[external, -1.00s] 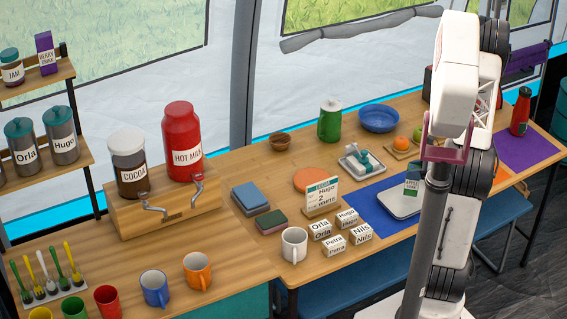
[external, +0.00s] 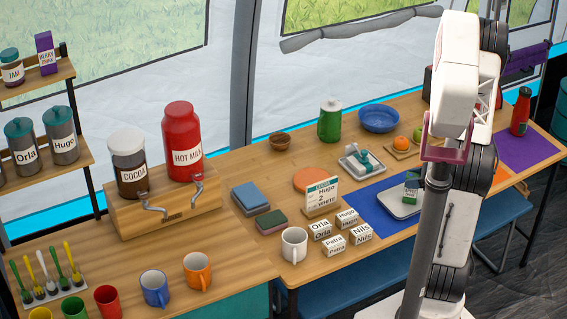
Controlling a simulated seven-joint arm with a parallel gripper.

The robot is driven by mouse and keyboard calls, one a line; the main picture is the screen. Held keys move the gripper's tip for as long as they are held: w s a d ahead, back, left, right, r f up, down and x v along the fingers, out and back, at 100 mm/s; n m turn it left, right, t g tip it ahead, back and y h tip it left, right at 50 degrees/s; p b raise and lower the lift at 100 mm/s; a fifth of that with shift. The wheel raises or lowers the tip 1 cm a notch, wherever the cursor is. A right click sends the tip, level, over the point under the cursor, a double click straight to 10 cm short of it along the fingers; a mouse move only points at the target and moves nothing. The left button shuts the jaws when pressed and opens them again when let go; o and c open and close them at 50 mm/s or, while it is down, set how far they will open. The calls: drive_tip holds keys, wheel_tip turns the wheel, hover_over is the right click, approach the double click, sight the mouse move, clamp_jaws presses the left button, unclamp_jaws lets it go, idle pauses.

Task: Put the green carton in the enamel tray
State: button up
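The green carton (external: 411,187) shows in the external view at the right of the table, upright, with a pale label on its front. It is over the back right part of the white enamel tray (external: 393,204), which has a dark rim and lies on a blue mat. The carton's base appears within the tray's outline, but I cannot tell whether it touches the tray floor. My gripper is not visible; my arm and a grey pole with a pink bracket cover the area just right of the carton. I cannot see whether fingers hold the carton.
Left of the tray stand a Hugo order card (external: 321,193) and several name blocks (external: 334,244). Behind are a dish with a teal-handled item (external: 362,160), a board with fruit (external: 403,146) and a blue bowl (external: 379,118). The blue mat (external: 372,212) is bare left of the tray.

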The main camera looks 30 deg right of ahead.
drive_tip(key=o, duration=0.3)
drive_tip(key=shift+s+r, duration=0.1)
drive_tip(key=shift+r, duration=0.1)
drive_tip(key=shift+v, duration=5.9)
